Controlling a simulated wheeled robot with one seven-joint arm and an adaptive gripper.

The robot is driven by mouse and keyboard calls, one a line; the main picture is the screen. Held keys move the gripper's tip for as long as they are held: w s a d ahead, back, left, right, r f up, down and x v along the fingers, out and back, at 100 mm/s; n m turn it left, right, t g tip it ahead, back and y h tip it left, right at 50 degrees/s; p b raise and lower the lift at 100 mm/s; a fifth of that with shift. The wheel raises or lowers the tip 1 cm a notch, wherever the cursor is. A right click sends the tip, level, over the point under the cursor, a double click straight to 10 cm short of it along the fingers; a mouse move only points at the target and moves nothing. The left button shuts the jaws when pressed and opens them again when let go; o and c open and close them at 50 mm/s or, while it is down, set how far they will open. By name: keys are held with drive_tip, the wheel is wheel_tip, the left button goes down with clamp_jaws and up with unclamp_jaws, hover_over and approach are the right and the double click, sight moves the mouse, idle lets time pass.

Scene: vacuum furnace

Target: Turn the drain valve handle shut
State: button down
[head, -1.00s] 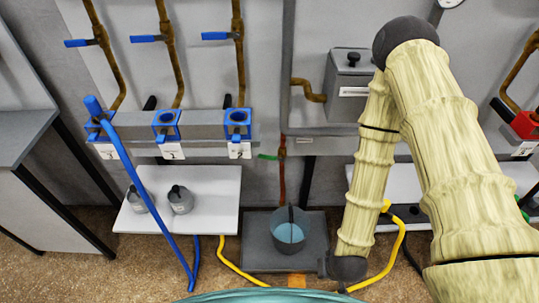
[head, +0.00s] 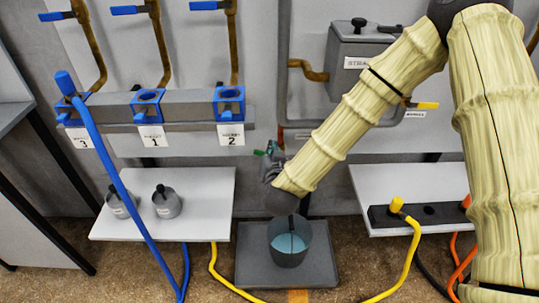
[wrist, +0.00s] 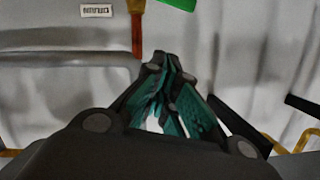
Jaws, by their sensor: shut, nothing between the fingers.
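The green drain valve handle (wrist: 176,5) shows at the top edge of the wrist view, cut off by the frame. The red-brown drain pipe (wrist: 137,32) hangs just left of it. In the head view only a small green end of the handle (head: 259,152) shows, with my gripper largely covering the valve. My gripper (head: 271,150) is shut and empty. In the wrist view its fingertips (wrist: 160,60) lie below and slightly left of the handle, apart from it in the picture; depth is hard to tell.
A grey bucket with blue liquid (head: 290,245) stands on a dark floor slab (head: 250,262) under the valve. White shelves flank it, the left one (head: 205,222) with two small pots. A blue hose (head: 120,185) and a yellow hose (head: 415,245) run nearby.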

drive_tip(key=w+a+f+b, duration=0.1)
drive_tip(key=w+f, duration=0.5)
drive_tip(key=w, duration=0.2)
drive_tip(key=shift+w+a+b, duration=0.3)
drive_tip(key=shift+w+b, duration=0.05)
drive_tip(key=shift+w, duration=0.05)
drive_tip(key=shift+a+f+n+h+p, duration=0.5)
drive_tip(key=shift+a+f+n+p, duration=0.3)
drive_tip(key=shift+n+p, duration=0.8)
drive_tip(key=shift+d+f+m, duration=0.1)
drive_tip(key=shift+m, duration=0.2)
